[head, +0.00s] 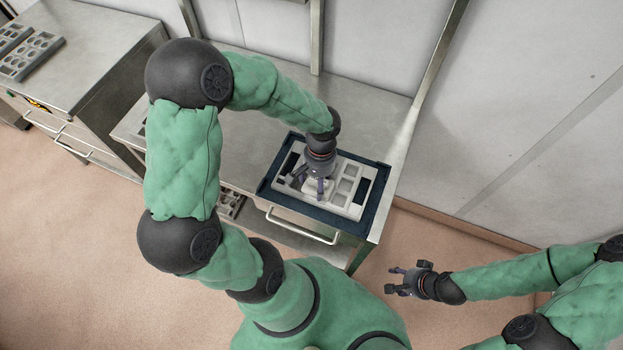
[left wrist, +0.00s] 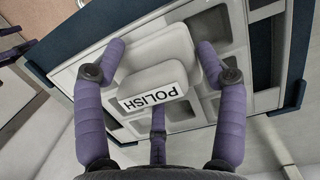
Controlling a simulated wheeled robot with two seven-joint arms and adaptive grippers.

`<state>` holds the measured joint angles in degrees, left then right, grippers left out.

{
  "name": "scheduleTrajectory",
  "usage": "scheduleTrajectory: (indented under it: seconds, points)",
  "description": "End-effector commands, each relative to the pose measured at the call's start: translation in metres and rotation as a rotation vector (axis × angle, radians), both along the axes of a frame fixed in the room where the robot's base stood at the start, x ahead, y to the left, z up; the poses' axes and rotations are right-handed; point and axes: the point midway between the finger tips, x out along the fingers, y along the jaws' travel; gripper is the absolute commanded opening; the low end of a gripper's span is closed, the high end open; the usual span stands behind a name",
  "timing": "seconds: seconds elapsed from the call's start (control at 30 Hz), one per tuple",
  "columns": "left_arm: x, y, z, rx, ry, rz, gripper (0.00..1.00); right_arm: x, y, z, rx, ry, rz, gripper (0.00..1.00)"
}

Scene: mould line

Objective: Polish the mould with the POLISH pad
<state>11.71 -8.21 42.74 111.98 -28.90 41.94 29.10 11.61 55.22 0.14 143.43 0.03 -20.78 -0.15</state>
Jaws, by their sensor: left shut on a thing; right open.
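The mould (head: 343,203) is a light grey block with several square hollows. It lies in a dark blue frame (head: 369,221) on the steel table. The POLISH pad (left wrist: 152,76) is a whitish block with a black-lettered label, seen in the left wrist view over the mould (left wrist: 205,28). My left gripper (head: 314,190) points down over the mould, shut on the pad, with purple fingers on either side of it. Whether the pad touches the mould surface I cannot tell. My right gripper (head: 393,280) is open and empty, over the floor right of the table.
The steel table (head: 245,132) has bare top left of the frame, and a handle (head: 303,227) at its front. A second steel bench (head: 85,55) at the upper left carries grey moulds (head: 30,56). A wall stands behind. Another grey mould (head: 229,205) shows low beside the table front.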

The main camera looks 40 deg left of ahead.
Motion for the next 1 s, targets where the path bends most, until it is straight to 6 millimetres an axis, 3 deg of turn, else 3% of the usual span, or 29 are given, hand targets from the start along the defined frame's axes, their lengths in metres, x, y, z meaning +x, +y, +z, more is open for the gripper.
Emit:
scheduleTrajectory:
  seconds: [1.0]
  points:
    - [0.011, -0.038, -0.002, 0.001, -0.002, 0.0, 0.45, 0.0, 0.0, -0.006, 0.0, 0.0, 0.0, 0.51]
